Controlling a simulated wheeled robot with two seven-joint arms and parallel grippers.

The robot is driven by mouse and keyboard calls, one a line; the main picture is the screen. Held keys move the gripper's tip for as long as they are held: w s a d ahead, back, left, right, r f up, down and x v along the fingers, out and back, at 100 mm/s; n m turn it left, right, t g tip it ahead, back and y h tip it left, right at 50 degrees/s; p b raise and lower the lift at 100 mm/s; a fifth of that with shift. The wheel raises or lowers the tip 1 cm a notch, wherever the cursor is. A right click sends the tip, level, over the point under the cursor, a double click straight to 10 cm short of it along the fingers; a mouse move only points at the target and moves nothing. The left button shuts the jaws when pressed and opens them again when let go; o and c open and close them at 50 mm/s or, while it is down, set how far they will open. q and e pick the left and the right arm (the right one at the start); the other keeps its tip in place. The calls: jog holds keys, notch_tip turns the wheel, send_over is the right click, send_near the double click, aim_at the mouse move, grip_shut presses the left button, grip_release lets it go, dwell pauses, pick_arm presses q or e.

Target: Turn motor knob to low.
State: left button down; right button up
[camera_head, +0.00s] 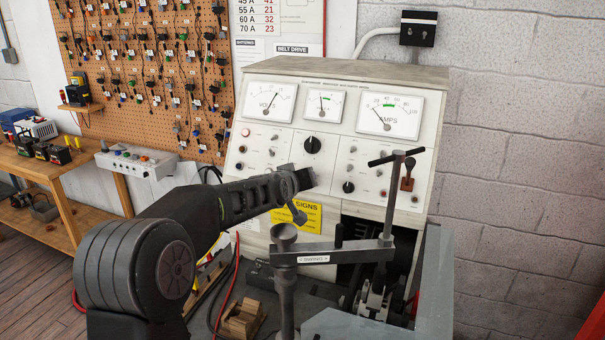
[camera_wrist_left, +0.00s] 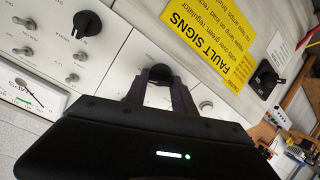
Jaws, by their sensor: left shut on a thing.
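My left gripper (camera_head: 295,192) reaches in from the left to the lower front of the cream test bench panel (camera_head: 327,160). In the left wrist view its two fingers (camera_wrist_left: 159,90) are on either side of a round black knob (camera_wrist_left: 159,71), shut on it. In the head view my gripper hides that knob. I cannot read a label or pointer on it, so its setting is unclear. My right gripper is not in view.
A yellow FAULT SIGNS label (camera_head: 310,218) is close below my gripper. A metal clamp arm (camera_head: 335,252) with an upright T-handle (camera_head: 396,158) stands in front of the bench. Meters line the top of the panel. A grey control box (camera_head: 136,161) sits to the left.

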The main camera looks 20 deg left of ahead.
pick_arm(q)
jog(key=shift+n, duration=0.5)
jog(key=c, duration=1)
grip_release()
jog(key=shift+c, duration=0.2)
notch_tip(320, 180, up, 10)
jog(key=shift+p, duration=0.3)
jog(key=shift+f, duration=0.1)
